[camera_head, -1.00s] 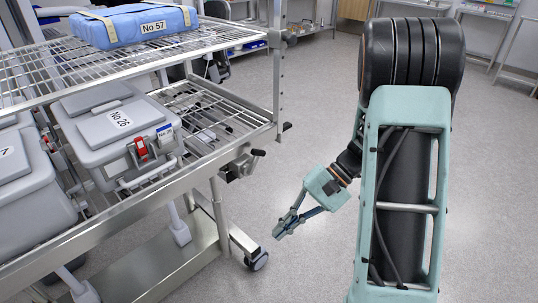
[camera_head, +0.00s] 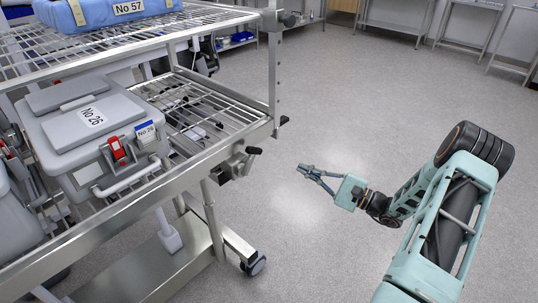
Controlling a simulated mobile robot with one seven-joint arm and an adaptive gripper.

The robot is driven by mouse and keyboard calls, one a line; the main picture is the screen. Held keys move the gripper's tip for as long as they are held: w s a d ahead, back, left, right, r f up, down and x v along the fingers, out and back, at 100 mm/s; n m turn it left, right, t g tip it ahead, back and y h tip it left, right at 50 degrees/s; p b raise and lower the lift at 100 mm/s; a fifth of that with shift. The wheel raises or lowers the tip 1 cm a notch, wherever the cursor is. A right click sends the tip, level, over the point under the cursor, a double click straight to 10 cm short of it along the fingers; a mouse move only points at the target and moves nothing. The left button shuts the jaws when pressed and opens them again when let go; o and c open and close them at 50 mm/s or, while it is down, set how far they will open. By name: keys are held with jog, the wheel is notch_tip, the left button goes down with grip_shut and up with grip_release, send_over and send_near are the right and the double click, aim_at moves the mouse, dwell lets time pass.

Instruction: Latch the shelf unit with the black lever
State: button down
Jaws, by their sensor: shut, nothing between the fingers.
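The shelf unit (camera_head: 150,205) is a silver metal rack on the left with wire shelves. The black lever (camera_head: 254,151) sticks out to the right from a metal latch mechanism (camera_head: 235,164) at the lower shelf's near right corner. My gripper (camera_head: 303,170) is shut and empty over the open floor, to the right of the lever in the picture and apart from it. Its fingers point left toward the rack. Whether the latch is engaged cannot be told from this view.
A grey case (camera_head: 55,137) labelled No 26, with a red clip, sits on the lower shelf, and a blue case (camera_head: 85,9) labelled No 57 on the upper shelf. A caster (camera_head: 254,264) stands below the corner. The floor (camera_head: 330,230) right of the rack is clear.

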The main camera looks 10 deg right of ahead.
aim_at(248, 159)
dwell(0.3)
jog(key=w+a+r, duration=0.2)
jog(key=a, duration=0.3)
jog(key=w+a+r+b, duration=0.1)
jog(key=w+a, duration=0.1)
jog(key=a, duration=0.3)
jog(key=shift+w+r, duration=0.35)
jog(key=shift+w, duration=0.05)
jog(key=shift+d+r, duration=0.1)
